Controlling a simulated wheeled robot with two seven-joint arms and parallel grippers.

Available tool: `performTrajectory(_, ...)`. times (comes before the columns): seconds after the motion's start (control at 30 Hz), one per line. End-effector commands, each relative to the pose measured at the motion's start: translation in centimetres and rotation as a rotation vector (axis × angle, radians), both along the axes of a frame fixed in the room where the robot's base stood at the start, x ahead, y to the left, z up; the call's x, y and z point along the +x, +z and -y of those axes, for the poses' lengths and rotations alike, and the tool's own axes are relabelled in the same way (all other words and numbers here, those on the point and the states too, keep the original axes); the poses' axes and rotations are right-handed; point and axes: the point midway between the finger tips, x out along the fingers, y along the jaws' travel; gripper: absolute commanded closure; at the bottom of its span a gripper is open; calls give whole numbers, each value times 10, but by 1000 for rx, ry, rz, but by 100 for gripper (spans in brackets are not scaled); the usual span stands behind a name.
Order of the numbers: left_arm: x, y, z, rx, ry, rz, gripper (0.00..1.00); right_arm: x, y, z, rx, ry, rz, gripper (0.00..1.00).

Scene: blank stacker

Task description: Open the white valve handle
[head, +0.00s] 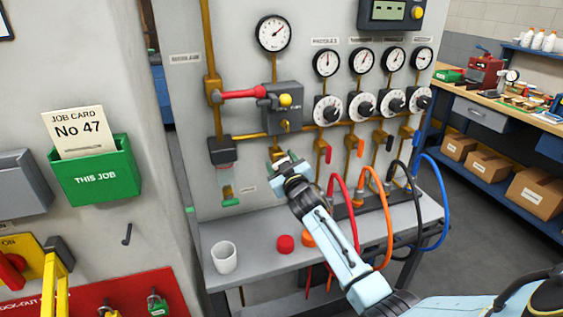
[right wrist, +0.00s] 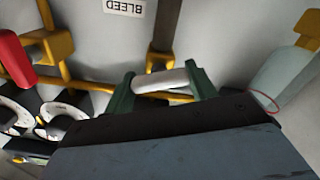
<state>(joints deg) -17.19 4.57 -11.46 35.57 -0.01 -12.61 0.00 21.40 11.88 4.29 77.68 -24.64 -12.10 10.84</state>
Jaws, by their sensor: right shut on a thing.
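The white valve handle (right wrist: 160,80) shows in the right wrist view as a short white bar between the two green fingers of my right gripper (right wrist: 162,88). The fingers are shut on it, one at each end of the visible part. In the head view my right gripper (head: 279,162) is at the panel, below the grey box with the yellow knob, and it hides most of the handle there. My left gripper is in neither view.
A red lever (head: 243,93) lies level above my gripper. Gauges and dials (head: 327,109) are to the right. Orange (head: 376,228), red, black and blue hoses loop beside my arm. A white cup (head: 224,257) and red cap (head: 285,243) stand on the grey bench (head: 258,285) below.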

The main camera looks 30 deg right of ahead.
Motion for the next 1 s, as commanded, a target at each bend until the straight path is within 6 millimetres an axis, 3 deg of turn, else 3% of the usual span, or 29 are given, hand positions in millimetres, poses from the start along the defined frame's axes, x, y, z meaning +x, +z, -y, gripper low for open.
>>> performTrajectory(1.0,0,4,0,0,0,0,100,0,-3,-2,-918,0,-222,66)
